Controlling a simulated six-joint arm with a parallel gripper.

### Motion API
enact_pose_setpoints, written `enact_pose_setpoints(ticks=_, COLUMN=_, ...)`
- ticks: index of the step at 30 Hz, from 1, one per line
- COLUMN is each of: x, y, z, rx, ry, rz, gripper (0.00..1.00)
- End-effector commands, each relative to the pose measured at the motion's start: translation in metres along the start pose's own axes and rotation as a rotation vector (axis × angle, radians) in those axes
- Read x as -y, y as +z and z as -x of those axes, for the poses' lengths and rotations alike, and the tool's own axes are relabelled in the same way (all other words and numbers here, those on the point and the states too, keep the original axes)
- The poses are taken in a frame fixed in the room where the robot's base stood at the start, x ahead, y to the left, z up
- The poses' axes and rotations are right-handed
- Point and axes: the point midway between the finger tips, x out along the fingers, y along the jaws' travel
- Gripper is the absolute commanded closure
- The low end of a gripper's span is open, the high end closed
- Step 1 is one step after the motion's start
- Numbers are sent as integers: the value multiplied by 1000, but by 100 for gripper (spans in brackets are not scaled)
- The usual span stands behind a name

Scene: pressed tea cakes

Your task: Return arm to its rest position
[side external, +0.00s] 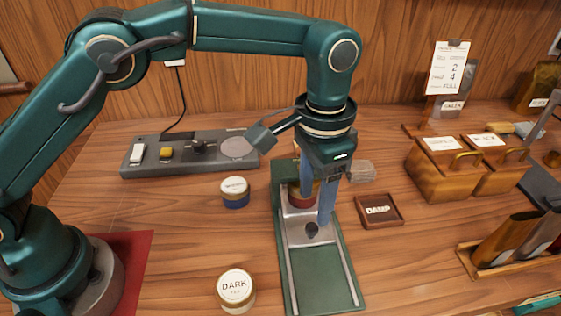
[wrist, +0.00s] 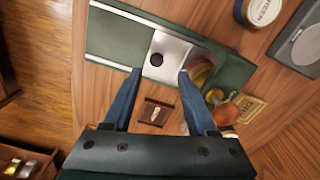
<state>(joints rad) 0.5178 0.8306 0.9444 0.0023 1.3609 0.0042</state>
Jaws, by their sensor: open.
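My gripper (side external: 316,212) hangs over the green press base (side external: 330,282), its two blue fingers apart. In the wrist view, my gripper (wrist: 160,73) shows nothing between its fingers. A dark round piece (side external: 312,230) lies on the press's metal plate; it also shows in the wrist view (wrist: 156,59). A reddish round part (side external: 299,199) sits at the back of the plate, partly hidden by a finger. Whether the fingertips touch the plate I cannot tell.
A tray marked DAMP (side external: 380,211) lies right of the press. A tin marked DARK (side external: 236,288) and a blue tin (side external: 235,192) stand to its left. A grey control panel (side external: 188,153) is behind. Wooden boxes (side external: 446,165) and a rack (side external: 510,255) fill the right side.

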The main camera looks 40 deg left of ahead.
Motion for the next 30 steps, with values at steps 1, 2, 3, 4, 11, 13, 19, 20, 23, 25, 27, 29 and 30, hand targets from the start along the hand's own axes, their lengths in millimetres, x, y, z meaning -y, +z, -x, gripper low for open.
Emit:
enact_pose_setpoints(ticks=1, x=0, y=0, z=3, rx=-1, ry=0, rz=0, gripper=42)
enact_pose_setpoints(ticks=2, x=0, y=0, z=4, rx=-1, ry=0, rz=0, gripper=42)
enact_pose_setpoints(ticks=3, x=0, y=0, z=4, rx=0, ry=0, rz=0, gripper=42)
enact_pose_setpoints(ticks=4, x=0, y=0, z=4, rx=0, ry=0, rz=0, gripper=42)
enact_pose_setpoints(ticks=11, x=1, y=1, z=5, rx=0, ry=0, rz=2, gripper=42)
enact_pose_setpoints(ticks=13, x=3, y=2, z=9, rx=-8, ry=0, rz=9, gripper=42)
enact_pose_setpoints(ticks=19, x=28, y=19, z=45, rx=-72, ry=-3, rz=78, gripper=42)
enact_pose_setpoints(ticks=20, x=32, y=24, z=52, rx=-86, ry=-4, rz=93, gripper=42)
enact_pose_setpoints(ticks=23, x=47, y=43, z=72, rx=-132, ry=-10, rz=143, gripper=42)
enact_pose_setpoints(ticks=25, x=56, y=58, z=83, rx=-165, ry=-15, rz=178, gripper=42)
enact_pose_setpoints(ticks=27, x=64, y=74, z=93, rx=-197, ry=-22, rz=212, gripper=42)
enact_pose_setpoints(ticks=29, x=70, y=88, z=99, rx=-225, ry=-28, rz=242, gripper=42)
enact_pose_setpoints(ticks=30, x=73, y=98, z=103, rx=-244, ry=-33, rz=262, gripper=42)
